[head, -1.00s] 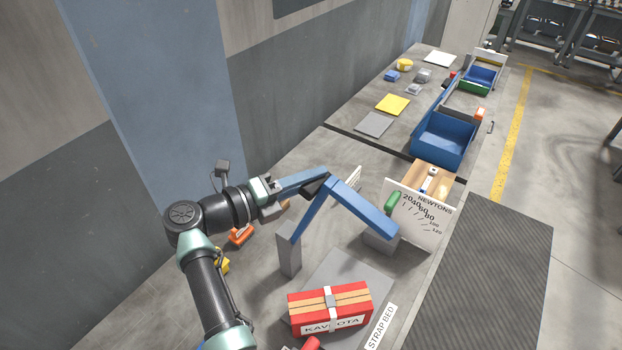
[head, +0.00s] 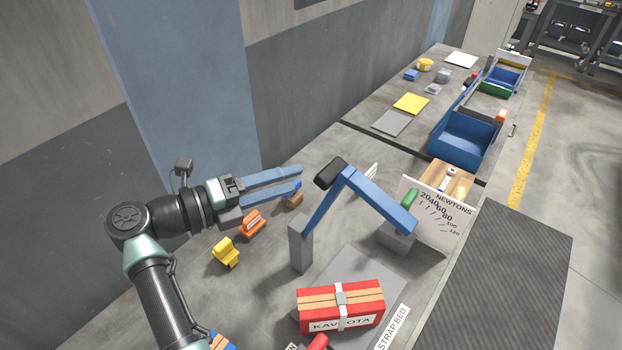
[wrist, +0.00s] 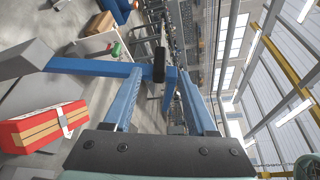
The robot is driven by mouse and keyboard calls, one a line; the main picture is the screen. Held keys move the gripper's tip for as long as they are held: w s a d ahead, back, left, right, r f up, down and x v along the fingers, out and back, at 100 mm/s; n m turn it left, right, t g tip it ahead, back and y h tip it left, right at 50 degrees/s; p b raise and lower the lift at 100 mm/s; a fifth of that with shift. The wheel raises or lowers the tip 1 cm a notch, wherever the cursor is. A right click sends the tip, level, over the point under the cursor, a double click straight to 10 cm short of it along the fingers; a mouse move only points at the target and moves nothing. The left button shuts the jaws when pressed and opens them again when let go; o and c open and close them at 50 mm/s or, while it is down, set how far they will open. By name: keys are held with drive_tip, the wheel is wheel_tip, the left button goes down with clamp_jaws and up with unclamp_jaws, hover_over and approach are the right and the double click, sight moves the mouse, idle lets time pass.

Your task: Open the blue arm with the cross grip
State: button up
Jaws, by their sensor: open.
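The blue arm (head: 380,199) is an angled pair of blue bars. One bar slopes down to a grey post (head: 300,245), the other to a grey block by the dial board. A black grip (head: 331,172) sits crosswise at the top joint. In the wrist view the blue arm (wrist: 90,67) reaches in from the left, and the black grip (wrist: 160,65) shows between my fingertips, beyond them. My gripper (head: 300,177) has two long blue fingers, open and empty. It is left of the black grip with a visible gap. My fingers also show in the wrist view (wrist: 160,80).
A red strapped box (head: 341,308) lies on the grey strap bed in front. A newtons board (head: 440,212) and a green grip (head: 411,198) stand at the right. Small orange (head: 252,225) and yellow (head: 226,253) items lie below my gripper. Blue bins (head: 462,140) stand farther back.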

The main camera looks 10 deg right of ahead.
drive_tip(key=shift+b+v, duration=0.5)
drive_tip(key=shift+v, duration=1.65)
